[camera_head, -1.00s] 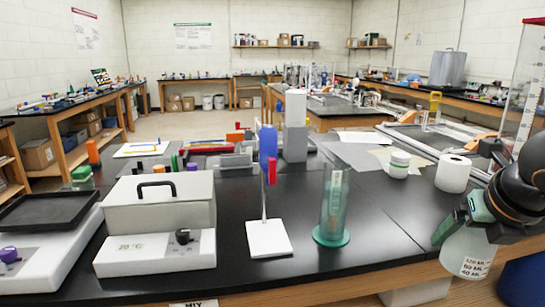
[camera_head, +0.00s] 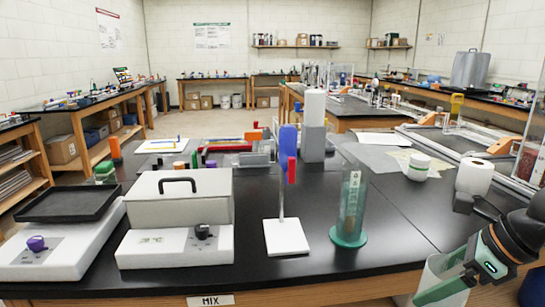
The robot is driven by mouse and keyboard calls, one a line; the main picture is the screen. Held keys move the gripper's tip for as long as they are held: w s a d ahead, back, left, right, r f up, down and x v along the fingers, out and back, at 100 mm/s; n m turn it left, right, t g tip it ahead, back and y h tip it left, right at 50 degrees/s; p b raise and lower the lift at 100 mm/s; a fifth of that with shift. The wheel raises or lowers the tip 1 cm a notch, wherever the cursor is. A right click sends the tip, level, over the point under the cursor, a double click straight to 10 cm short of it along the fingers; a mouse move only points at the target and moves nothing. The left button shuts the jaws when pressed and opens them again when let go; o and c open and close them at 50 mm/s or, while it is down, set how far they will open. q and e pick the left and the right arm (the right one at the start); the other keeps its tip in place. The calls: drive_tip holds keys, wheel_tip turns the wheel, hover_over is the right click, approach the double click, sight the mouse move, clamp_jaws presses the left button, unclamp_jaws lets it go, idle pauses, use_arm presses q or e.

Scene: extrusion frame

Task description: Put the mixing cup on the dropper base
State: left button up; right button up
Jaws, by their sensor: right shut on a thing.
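The mixing cup (camera_head: 436,270) is a whitish, translucent cup at the lower right, in front of the bench's front edge. My right gripper (camera_head: 447,287), with green fingers, is shut on it; a finger and the gripper body cover part of the cup. The dropper base (camera_head: 286,238) is a white square plate on the black bench, left of the cup and apart from it. A thin rod rises from it and carries a blue dropper body (camera_head: 289,140) with a red part (camera_head: 291,170). Nothing stands on the plate's front part. My left gripper is out of view.
A green-tinted glass cylinder (camera_head: 351,210) stands between the dropper base and the cup. A grey box-topped device (camera_head: 181,205) is left of the base.

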drive_tip(key=s+a+f+n+g+h, duration=0.15)
drive_tip(key=a+f+n+g, duration=0.4)
drive_tip(key=n, duration=0.75)
drive_tip(key=s+a+f+n+g+h, duration=0.1)
drive_tip(key=a+f+n+g+h, duration=0.4)
drive_tip(key=n, duration=0.8)
use_arm(q)
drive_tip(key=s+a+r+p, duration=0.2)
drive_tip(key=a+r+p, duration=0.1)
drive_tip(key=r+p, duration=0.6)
drive_tip(key=p, duration=0.3)
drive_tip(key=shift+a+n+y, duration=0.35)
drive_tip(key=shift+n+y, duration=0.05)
use_arm(e)
drive_tip(key=s+d+r+y, duration=0.1)
drive_tip(key=s+r, duration=0.2)
drive_tip(key=r, duration=0.8)
drive_tip(key=shift+s+d+n+g+y, duration=0.25)
drive_tip(key=shift+s+n+g+y, duration=0.1)
drive_tip(key=shift+n, duration=0.05)
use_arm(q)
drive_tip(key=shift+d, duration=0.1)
use_arm(e)
drive_tip(key=shift+a, duration=0.1)
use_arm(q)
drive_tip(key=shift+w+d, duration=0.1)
use_arm(e)
drive_tip(key=shift+w, duration=0.1)
